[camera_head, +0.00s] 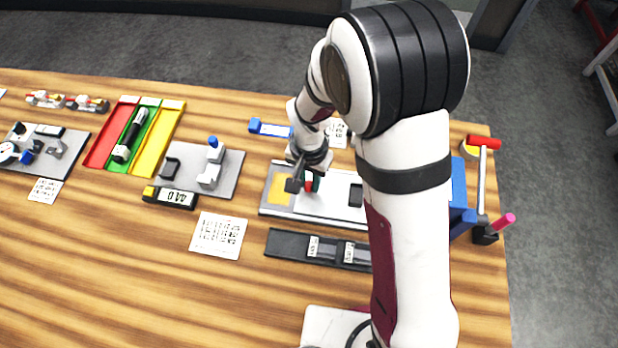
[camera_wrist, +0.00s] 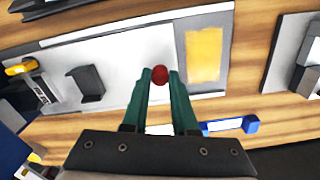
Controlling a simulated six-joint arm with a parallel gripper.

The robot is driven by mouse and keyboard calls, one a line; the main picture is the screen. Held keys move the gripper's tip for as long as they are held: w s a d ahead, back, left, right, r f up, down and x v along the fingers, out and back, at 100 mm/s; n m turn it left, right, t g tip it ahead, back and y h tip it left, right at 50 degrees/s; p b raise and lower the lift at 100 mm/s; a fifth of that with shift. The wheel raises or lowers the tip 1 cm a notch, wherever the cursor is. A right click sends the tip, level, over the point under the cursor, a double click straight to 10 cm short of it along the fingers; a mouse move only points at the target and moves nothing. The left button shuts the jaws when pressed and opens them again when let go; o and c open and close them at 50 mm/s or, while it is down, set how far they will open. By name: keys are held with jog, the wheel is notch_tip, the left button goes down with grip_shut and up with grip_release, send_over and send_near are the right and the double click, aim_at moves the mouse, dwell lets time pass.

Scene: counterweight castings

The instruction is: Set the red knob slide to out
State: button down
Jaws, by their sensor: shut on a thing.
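The red knob (camera_wrist: 160,75) shows between my fingertips in the wrist view. A bit of the red knob (camera_head: 308,184) also shows in the head view, beside my gripper (camera_head: 302,181). My gripper (camera_wrist: 159,80) has green fingers and is shut on the red knob. The knob sits over a white plate (camera_wrist: 120,52) on a grey base, next to a yellow patch (camera_wrist: 204,54). In the head view the yellow patch (camera_head: 280,188) lies just left of the knob. The slide under the knob is hidden by the fingers.
A dark bracket (camera_wrist: 88,83) stands on the white plate. A blue-ended piece (camera_wrist: 228,125) lies close by on the table. A dark rail (camera_head: 290,244) with white labels lies in front of the plate. My arm hides the plate's right part in the head view.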

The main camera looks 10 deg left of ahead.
jog(key=a, duration=0.8)
jog(key=shift+a, duration=0.1)
jog(key=c, duration=0.7)
grip_release()
notch_tip(320, 180, up, 16)
jog(key=shift+f, duration=0.1)
